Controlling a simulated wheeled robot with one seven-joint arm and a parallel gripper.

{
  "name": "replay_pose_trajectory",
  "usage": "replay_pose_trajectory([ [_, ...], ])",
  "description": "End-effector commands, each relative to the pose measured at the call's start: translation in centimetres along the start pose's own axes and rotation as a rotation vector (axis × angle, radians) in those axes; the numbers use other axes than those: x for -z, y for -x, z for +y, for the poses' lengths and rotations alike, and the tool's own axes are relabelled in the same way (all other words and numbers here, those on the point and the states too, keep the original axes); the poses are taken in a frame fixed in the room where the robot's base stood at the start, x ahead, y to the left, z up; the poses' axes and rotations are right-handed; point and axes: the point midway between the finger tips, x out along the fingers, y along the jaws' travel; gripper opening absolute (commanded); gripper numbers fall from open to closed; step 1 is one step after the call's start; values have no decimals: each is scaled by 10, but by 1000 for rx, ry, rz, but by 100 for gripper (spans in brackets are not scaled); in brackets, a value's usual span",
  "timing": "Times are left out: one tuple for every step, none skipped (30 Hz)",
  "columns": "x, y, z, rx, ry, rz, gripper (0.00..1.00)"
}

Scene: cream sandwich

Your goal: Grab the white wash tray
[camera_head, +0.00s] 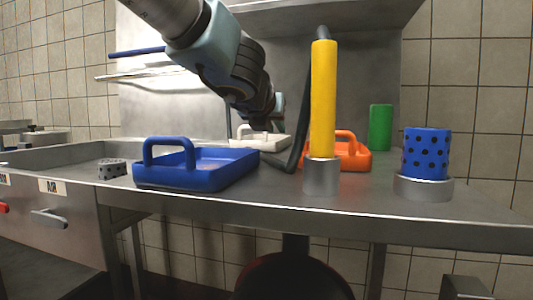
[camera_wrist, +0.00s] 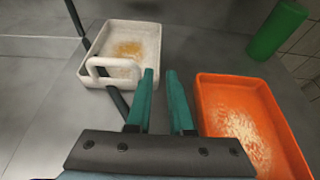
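The white wash tray (camera_head: 267,144) stands at the back of the metal counter in the head view. In the wrist view the white tray (camera_wrist: 112,40) is at upper left, with its raised handle on the near side and a tan patch inside. My gripper (camera_wrist: 161,72) shows two teal fingers with a gap between them and nothing in it. The tray's handle lies just left of the left finger, outside the gap. In the head view my gripper (camera_head: 268,124) is above the tray, partly hidden by my dark wrist.
An orange tray (camera_wrist: 240,82) with pale grains lies right of my fingers. A blue tray (camera_head: 205,176), a yellow cylinder (camera_head: 323,100), a dark hose (camera_head: 303,112), a blue dotted cup (camera_head: 426,152) and a green cylinder (camera_head: 380,127) stand around the counter. A shelf (camera_head: 325,17) hangs above.

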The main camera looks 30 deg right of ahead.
Motion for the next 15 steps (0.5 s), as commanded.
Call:
replay_pose_trajectory([
  [1,-2,0,0,0,1,20],
  [1,-5,0,0,0,2,20],
  [2,-10,0,0,1,2,20],
  [2,-15,0,-1,2,2,20],
  [3,-20,0,-1,2,3,20],
  [4,-27,0,-1,3,3,20],
  [4,-32,0,-1,4,3,20],
  [4,-36,0,-1,4,3,20],
  [3,-42,0,-1,4,2,20],
  [2,-45,0,-1,4,2,20],
  [2,-48,0,-1,4,3,20],
  [2,-51,0,-1,4,2,20],
  [1,-52,0,-1,4,2,20],
  [1,-54,0,-1,4,1,20],
  [1,-56,0,-1,4,1,20],
])
